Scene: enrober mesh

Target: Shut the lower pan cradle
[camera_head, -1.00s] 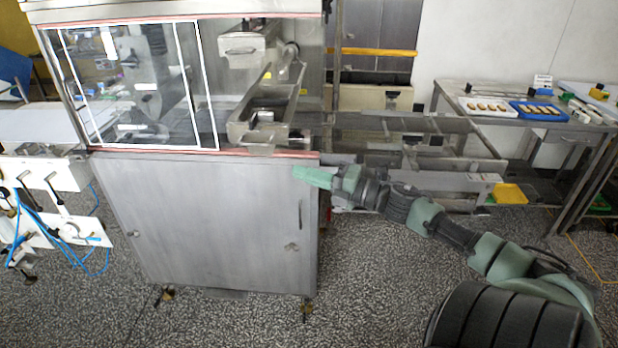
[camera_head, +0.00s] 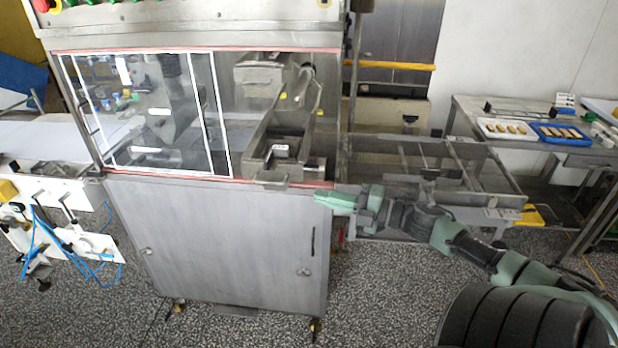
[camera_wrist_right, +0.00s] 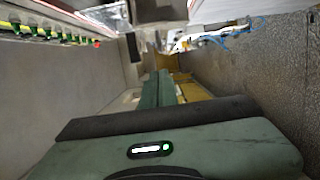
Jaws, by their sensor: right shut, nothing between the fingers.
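The lower pan cradle (camera_head: 262,160) appears to be the long metal trough in the open right part of the machine's upper housing. Its near end lies at the housing's front edge, above the cabinet. A small white label shows inside it. My right gripper (camera_head: 319,197) is shut and empty. It appears in front of the cabinet's upper right corner, below and to the right of the trough's near end; contact cannot be told. Its green fingers (camera_wrist_right: 158,88) also show in the right wrist view, pressed together. My left gripper is out of view.
The metal cabinet (camera_head: 220,245) stands below the housing. A clear white-framed panel (camera_head: 150,115) covers the housing's left part. A metal box (camera_head: 258,73) sits above the trough. A metal frame (camera_head: 430,165) and a side table (camera_head: 500,108) with trays stand to the right.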

